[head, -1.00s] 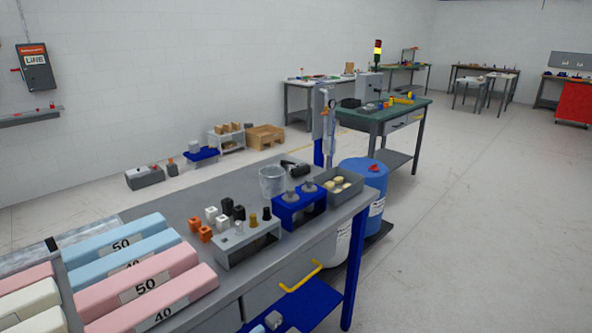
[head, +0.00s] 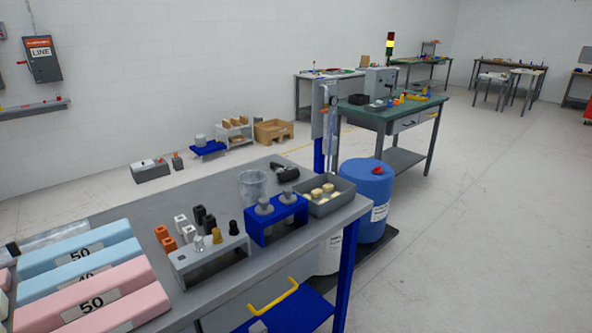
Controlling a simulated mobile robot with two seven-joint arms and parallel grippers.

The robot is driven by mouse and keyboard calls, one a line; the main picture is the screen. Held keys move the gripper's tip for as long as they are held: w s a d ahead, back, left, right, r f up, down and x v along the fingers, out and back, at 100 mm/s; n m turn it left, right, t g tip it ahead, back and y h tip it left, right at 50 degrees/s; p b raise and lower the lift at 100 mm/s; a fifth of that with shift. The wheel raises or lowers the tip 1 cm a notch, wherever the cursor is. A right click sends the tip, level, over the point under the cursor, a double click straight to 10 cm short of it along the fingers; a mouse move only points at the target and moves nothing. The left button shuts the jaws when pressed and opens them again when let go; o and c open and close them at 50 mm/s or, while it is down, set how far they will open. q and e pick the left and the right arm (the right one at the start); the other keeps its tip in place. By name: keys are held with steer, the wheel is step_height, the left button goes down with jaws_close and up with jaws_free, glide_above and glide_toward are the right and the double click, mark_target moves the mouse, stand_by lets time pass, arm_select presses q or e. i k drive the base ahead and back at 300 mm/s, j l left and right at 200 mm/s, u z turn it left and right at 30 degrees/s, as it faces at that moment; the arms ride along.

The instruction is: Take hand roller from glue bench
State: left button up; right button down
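A grey bench (head: 150,203) stands close in front of me. A dark object with a rounded grey end (head: 284,172) lies near its far edge, beside a clear cup (head: 252,185); it may be the hand roller, but it is too small to tell. A green-topped bench (head: 392,115) further back holds small black, grey, yellow and orange items, too small to name. I cannot tell which bench is the glue bench. Neither gripper is in view.
Foam blocks (head: 108,300), a grey stand (head: 208,258), a blue stand (head: 276,219) and a grey tray (head: 325,204) crowd the near bench. A blue drum (head: 366,195) stands beyond its right end. The floor on the right (head: 480,230) is clear.

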mark_target(282, 176)
steer(key=i+l, duration=0.2)
steer(key=l, duration=0.15)
steer(key=i+l, duration=0.25)
steer(key=l, duration=0.15)
steer(key=i+l, duration=0.2)
steer(key=l, duration=0.15)
steer(key=i+l, duration=0.2)
steer(key=l, duration=0.15)
steer(key=i+l+u, duration=0.1)
steer(key=i+l, duration=0.15)
steer(key=l, duration=0.15)
steer(key=i+l, duration=0.2)
steer(key=l, duration=0.15)
steer(key=i+l, duration=0.2)
steer(key=l, duration=0.2)
